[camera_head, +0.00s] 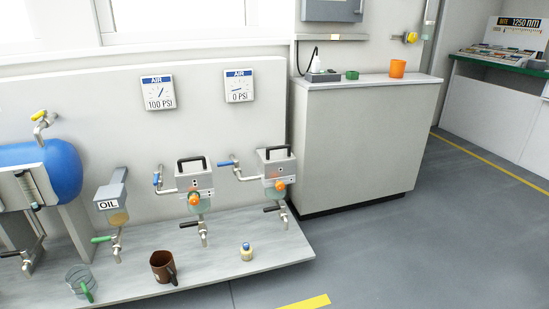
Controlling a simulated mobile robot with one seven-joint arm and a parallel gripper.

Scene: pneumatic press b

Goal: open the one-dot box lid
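Two grey boxes with black handles on top are mounted on the pale wall panel. The left box (194,181) and the right box (277,168) each have an orange knob at the front and a tap below. Both lids look shut, with the left black handle (191,160) and right black handle (276,150) standing up. Small dark marks show on the box fronts, but they are too small to tell which box has one dot. My gripper is not in this view.
A blue tank (62,168) is at left. A cabinet (365,145) stands at right. The grey floor in front is clear.

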